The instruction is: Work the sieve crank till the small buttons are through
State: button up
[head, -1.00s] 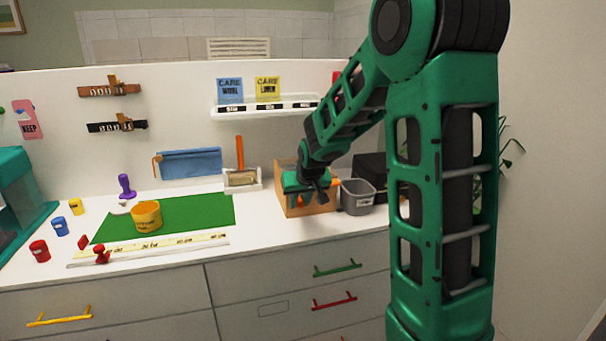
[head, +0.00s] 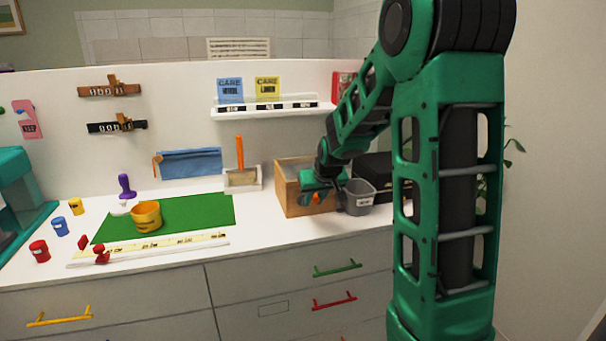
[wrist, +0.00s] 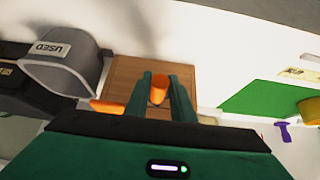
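The sieve is a wooden box (head: 292,202) standing on the white counter, right of the green mat. In the wrist view its wooden face (wrist: 128,72) lies beyond my fingers. An orange crank knob (wrist: 158,90) sits between the two fingers, with no clear gap beside it at the tips. Another orange piece (wrist: 106,107) shows to the left, partly hidden by my gripper body. My gripper (head: 318,194) is at the box's right side in the head view, and it also shows in the wrist view (wrist: 160,82). The small buttons cannot be made out.
A grey bin (head: 358,198) labelled USED (wrist: 46,48) stands close beside the box. A dark case (head: 374,168) is behind it. A shelf (head: 275,108) hangs above. The counter front is mostly clear.

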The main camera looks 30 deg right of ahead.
jog(key=a, duration=0.2)
jog(key=w+a, duration=0.1)
jog(key=a, duration=0.1)
jog(key=shift+w+a, duration=0.15)
jog(key=shift+a, duration=0.25)
jog(key=shift+d, duration=0.15)
jog(key=shift+o, duration=0.9)
jog(key=shift+s+d, duration=0.25)
jog(key=shift+d, duration=0.4)
jog(key=shift+s+d, duration=0.2)
jog(key=shift+d, duration=0.45)
jog(key=shift+s+d, duration=0.25)
jog(key=shift+d, duration=0.75)
jog(key=shift+c, duration=0.9)
jog(key=a, duration=0.2)
jog(key=w+a, duration=0.1)
jog(key=a, duration=0.2)
jog(key=shift+w, duration=0.2)
